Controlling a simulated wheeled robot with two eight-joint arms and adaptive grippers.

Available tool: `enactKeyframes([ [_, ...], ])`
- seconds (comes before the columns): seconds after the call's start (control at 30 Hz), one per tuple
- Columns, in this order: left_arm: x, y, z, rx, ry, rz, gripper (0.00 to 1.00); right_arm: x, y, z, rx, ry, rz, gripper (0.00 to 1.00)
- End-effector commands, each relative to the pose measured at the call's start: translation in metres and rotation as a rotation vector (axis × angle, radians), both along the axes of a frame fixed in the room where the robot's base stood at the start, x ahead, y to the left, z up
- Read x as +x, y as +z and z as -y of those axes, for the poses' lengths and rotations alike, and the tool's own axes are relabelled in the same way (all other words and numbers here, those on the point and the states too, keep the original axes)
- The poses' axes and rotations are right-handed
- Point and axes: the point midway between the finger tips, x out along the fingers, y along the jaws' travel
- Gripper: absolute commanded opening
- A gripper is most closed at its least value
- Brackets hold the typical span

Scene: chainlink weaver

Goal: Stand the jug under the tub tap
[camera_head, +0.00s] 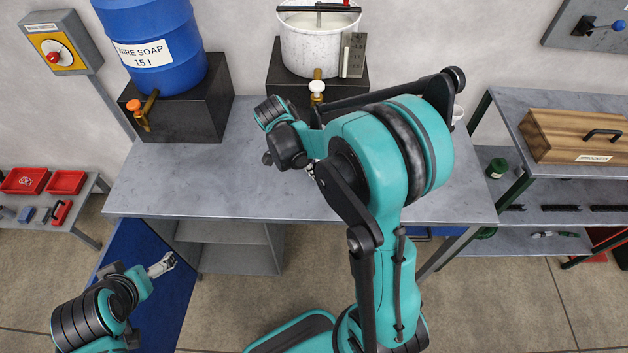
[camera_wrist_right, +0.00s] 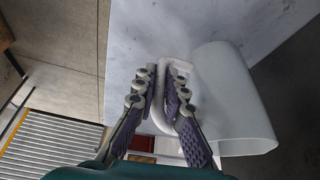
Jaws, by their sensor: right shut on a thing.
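The jug (camera_wrist_right: 235,95) is whitish and translucent. In the right wrist view it lies to the right of my right gripper (camera_wrist_right: 165,100), which is shut on its pale handle (camera_wrist_right: 184,69). In the head view only a bit of my right gripper (camera_head: 312,169) shows; my arm hides the rest, and I cannot make out the jug there. The white tub (camera_head: 305,45) stands on a black block at the back of the table. Its brass tap with a white knob (camera_head: 317,88) points forward. My left gripper (camera_head: 161,265) is low at the left, away from the table, its opening unclear.
A blue soap drum (camera_head: 155,45) with an orange-knobbed tap (camera_head: 134,105) stands on another black block at the left. The grey table (camera_head: 180,185) is clear at front left. A small white object (camera_head: 458,113) peeks out behind my arm. A wooden box (camera_head: 570,136) sits on the right shelf.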

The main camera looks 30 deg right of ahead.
Motion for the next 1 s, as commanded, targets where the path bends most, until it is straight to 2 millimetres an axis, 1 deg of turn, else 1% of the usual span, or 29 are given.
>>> enactKeyframes([
  [0.07, 0.000, -0.002, 0.000, 0.000, 0.000, 0.000, 0.94, 0.006, -0.004, -0.001, 0.000, 0.000, 0.000, 0.00],
  [0.17, 0.000, -0.004, 0.000, 0.000, 0.000, 0.000, 0.94, 0.008, -0.009, -0.001, 0.000, 0.000, 0.000, 0.00],
  [0.4, 0.000, -0.017, 0.000, 0.000, 0.000, 0.000, 0.94, 0.007, -0.043, -0.001, 0.000, 0.000, 0.000, 0.00],
  [0.43, 0.000, -0.017, 0.000, 0.000, 0.000, 0.000, 0.94, 0.007, -0.045, -0.001, 0.000, 0.000, 0.000, 0.00],
  [0.67, 0.000, -0.016, 0.000, 0.000, 0.000, 0.000, 0.94, 0.007, -0.044, -0.001, 0.000, 0.000, 0.000, 0.00],
  [0.8, 0.000, -0.020, 0.000, 0.000, 0.000, 0.000, 0.94, 0.007, -0.049, -0.001, 0.000, 0.000, 0.000, 0.00],
  [0.83, 0.000, -0.019, 0.000, 0.000, 0.000, 0.000, 0.94, 0.007, -0.048, -0.001, 0.000, 0.001, 0.000, 0.19],
  [0.87, 0.000, -0.019, 0.000, 0.000, 0.000, 0.000, 0.94, 0.007, -0.047, -0.001, 0.000, 0.001, 0.000, 0.27],
  [0.9, 0.000, -0.018, 0.000, 0.000, 0.000, 0.000, 0.94, 0.007, -0.047, -0.001, 0.000, 0.001, 0.000, 0.32],
  [1.0, 0.000, -0.018, 0.000, 0.000, 0.000, 0.000, 0.94, 0.007, -0.047, -0.001, 0.000, 0.001, 0.000, 0.32],
])
